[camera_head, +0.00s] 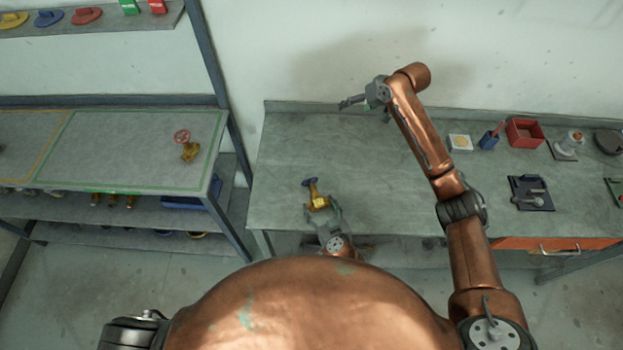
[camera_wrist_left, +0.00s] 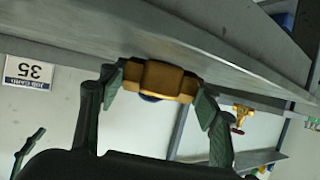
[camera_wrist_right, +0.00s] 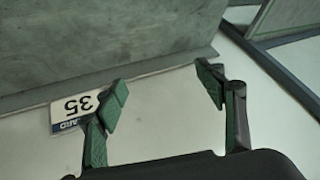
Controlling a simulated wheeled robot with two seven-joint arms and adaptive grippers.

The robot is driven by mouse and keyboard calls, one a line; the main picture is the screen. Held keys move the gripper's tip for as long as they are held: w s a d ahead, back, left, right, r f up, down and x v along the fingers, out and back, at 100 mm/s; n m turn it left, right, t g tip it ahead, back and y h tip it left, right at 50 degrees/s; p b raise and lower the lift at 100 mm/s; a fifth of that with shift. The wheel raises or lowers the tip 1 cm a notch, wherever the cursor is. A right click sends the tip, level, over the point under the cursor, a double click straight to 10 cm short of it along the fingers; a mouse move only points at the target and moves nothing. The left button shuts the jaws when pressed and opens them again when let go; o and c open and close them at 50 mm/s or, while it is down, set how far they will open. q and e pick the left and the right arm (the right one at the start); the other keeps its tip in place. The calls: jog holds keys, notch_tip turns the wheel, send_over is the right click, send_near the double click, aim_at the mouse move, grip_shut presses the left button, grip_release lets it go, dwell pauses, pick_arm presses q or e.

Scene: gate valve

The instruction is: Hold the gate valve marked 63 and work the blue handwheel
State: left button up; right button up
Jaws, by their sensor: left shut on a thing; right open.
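A brass gate valve (camera_head: 317,201) with a blue handwheel (camera_head: 310,181) is near the front edge of the right-hand bench. My left gripper (camera_head: 330,217) is shut on its brass body; the handwheel points toward the back of the bench. In the left wrist view the brass body (camera_wrist_left: 156,80) sits between the fingers, with a sliver of the blue handwheel (camera_wrist_left: 150,97) showing. I cannot read a number on it or tell whether it touches the bench. My right gripper (camera_head: 362,101) is open and empty near the back wall, well away from the valve.
Another brass valve with a red handwheel (camera_head: 183,140) stands on the left table (camera_head: 120,150). A card reading 35 (camera_wrist_right: 75,110) shows in the right wrist view. The middle is clear.

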aim_at(311, 180)
jog(key=s+a+f+n+g+h, duration=0.1)
jog(key=s+a+f+g, duration=0.25)
jog(key=s+a, duration=0.3)
jog(key=s+a+f+n+g+h, duration=0.1)
jog(key=s+a+f+g, duration=0.2)
jog(key=s+a+f, duration=0.35)
jog(key=s+f, duration=0.1)
jog(key=f, duration=0.2)
jog(key=s+f, duration=0.1)
jog(key=f, duration=0.2)
jog(key=s+a+f, duration=0.1)
jog(key=f, duration=0.1)
jog(key=shift+s+f, duration=0.15)
jog(key=shift+f, duration=0.25)
jog(key=shift+x, duration=0.75)
jog(key=c, duration=1.2)
jog(key=shift+t+h, duration=0.25)
jog(key=shift+h, duration=0.15)
